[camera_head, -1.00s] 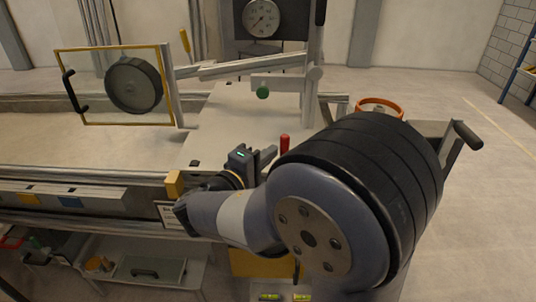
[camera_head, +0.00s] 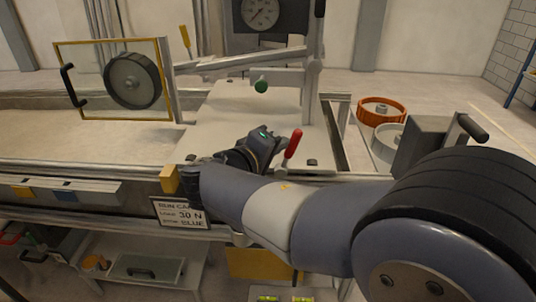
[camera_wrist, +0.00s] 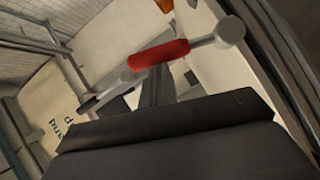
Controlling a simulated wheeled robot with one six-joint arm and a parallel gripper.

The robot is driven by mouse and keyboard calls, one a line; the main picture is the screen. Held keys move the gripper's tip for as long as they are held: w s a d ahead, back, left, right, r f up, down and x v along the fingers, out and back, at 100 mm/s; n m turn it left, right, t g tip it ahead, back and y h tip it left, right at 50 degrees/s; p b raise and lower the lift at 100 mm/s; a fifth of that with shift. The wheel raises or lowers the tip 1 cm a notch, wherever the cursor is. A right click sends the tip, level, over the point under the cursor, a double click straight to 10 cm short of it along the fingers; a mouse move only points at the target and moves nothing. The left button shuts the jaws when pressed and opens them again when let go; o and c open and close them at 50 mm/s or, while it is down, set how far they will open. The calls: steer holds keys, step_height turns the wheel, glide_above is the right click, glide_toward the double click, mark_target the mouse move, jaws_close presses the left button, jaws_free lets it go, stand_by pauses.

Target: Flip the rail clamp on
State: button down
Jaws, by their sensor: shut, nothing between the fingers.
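The rail clamp shows as a lever with a red handle (camera_head: 293,143), tilted up to the right above the pale plate near the bed's front rail. In the wrist view the red handle (camera_wrist: 158,55) lies across the picture on a grey metal rod with a round end, just beyond the fingers. My gripper (camera_head: 277,146) is shut and empty, beside the lever on its left. In the wrist view my gripper (camera_wrist: 155,92) shows its dark fingers close to the handle; I cannot tell whether they touch it. The clamp's base is mostly hidden behind my arm.
A framed panel with a dark wheel (camera_head: 133,80) stands at the left. An orange ring (camera_head: 381,111) is at the right. A sign (camera_head: 181,213) hangs on the front edge.

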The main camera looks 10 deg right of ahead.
mark_target(294, 148)
steer(key=d+m+b, duration=0.1)
steer(key=d+y+b, duration=0.1)
steer(key=s+d+m+y+b, duration=0.1)
steer(key=shift+f+m, duration=0.3)
steer(key=shift+f, duration=0.05)
steer(key=d+f+m+y+b, duration=0.1)
steer(key=s+d+f+m+y+b, duration=0.1)
steer(key=d+b, duration=0.1)
steer(key=d+f+m+y+b, duration=0.1)
steer(key=y, duration=0.1)
steer(key=shift+s+d+b, duration=0.25)
steer(key=shift+b, duration=0.05)
steer(key=shift+f, duration=0.15)
steer(key=shift+d, duration=0.1)
